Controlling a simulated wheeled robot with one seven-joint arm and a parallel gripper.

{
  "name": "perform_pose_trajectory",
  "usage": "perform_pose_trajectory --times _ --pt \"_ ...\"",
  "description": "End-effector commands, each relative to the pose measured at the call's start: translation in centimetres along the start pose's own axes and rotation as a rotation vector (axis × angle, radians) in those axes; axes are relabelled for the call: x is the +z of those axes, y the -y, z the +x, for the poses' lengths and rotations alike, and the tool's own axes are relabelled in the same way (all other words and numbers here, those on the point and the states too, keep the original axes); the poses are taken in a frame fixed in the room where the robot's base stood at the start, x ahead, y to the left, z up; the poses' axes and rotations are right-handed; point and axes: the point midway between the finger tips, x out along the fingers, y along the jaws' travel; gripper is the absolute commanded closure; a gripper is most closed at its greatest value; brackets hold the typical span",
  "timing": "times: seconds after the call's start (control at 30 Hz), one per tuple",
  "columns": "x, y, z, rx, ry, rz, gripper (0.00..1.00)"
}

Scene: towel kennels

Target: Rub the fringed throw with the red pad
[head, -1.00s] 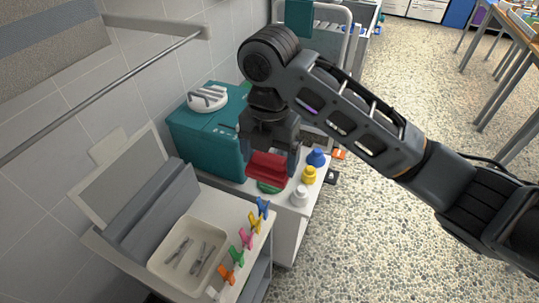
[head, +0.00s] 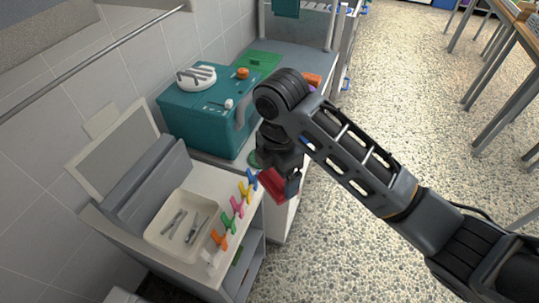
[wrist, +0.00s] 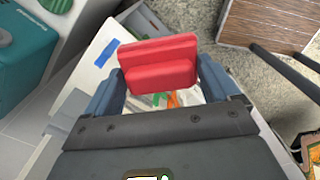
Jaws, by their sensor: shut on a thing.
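My gripper (head: 277,182) is shut on the red pad (head: 272,186) and holds it near the front edge of the white counter, right of the clothes-peg row. In the wrist view the red pad (wrist: 158,66) sits between the two fingers of my gripper (wrist: 160,78), with its broad face toward the camera. Small orange and green patches show just below the pad there, too covered to identify. I cannot make out the fringed throw in either current view.
A cream tray (head: 158,243) with metal tools lies at front left, beside several coloured pegs (head: 237,207). Open speckled floor (head: 350,240) lies to the right; tables (head: 500,70) stand at far right.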

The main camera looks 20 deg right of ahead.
Motion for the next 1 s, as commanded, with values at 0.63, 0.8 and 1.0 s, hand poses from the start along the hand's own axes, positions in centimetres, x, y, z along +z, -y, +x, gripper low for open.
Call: perform_pose_trajectory --times 0.63,0.8,1.0 --pt "5.0 8.6 23.2 -0.005 0.003 1.602 0.36" --pt "5.8 9.8 26.6 -0.003 0.002 1.846 0.36" --pt "5.8 9.8 27.0 0.001 -0.001 1.885 0.36"
